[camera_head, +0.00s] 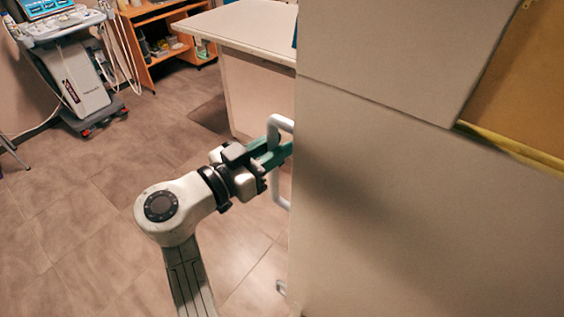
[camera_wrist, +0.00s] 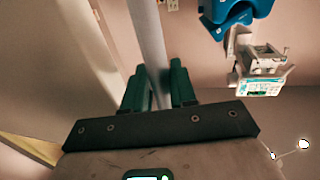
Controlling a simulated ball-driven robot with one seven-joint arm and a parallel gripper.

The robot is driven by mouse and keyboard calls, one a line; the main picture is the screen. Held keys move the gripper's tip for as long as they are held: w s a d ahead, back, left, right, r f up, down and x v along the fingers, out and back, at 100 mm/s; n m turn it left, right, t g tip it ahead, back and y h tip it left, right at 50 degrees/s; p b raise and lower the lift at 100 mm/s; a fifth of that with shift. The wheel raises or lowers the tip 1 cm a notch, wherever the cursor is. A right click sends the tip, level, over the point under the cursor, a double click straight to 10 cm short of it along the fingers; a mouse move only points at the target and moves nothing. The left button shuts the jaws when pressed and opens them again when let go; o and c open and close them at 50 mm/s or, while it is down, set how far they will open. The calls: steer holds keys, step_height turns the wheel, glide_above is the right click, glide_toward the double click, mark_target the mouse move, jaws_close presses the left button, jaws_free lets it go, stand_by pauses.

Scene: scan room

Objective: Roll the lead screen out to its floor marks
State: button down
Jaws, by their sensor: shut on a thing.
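The lead screen (camera_head: 420,210) is a large pale panel filling the right half of the head view. A white bar handle (camera_head: 282,122) stands out from its left edge, and a small caster (camera_head: 281,288) shows low on that edge. My gripper (camera_head: 280,154) reaches the handle from the left. In the wrist view, its green fingers (camera_wrist: 160,88) are shut around the upright white bar (camera_wrist: 149,40), with the pale panel (camera_wrist: 50,60) on the left. I see no floor marks; the screen hides the floor on the right.
A white-topped table (camera_head: 245,25) stands behind the screen's left edge. An ultrasound-like cart (camera_head: 80,80) with hanging cables is at far left, beside an orange wooden shelf (camera_head: 160,35). Tiled floor (camera_head: 80,200) is clear at left. Blue-and-white equipment (camera_wrist: 258,65) shows in the wrist view.

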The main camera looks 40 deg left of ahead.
steer(key=shift+s+a, duration=0.1)
steer(key=shift+a, duration=0.15)
steer(key=c, duration=1.1)
jaws_free()
steer(key=shift+a, duration=0.15)
steer(key=shift+o, duration=0.2)
steer(key=shift+s, duration=0.1)
steer(key=s+a+b, duration=0.1)
steer(key=s+b, duration=0.1)
steer(key=s, duration=0.8)
steer(key=shift+s+a, duration=0.25)
steer(key=shift+a, duration=0.05)
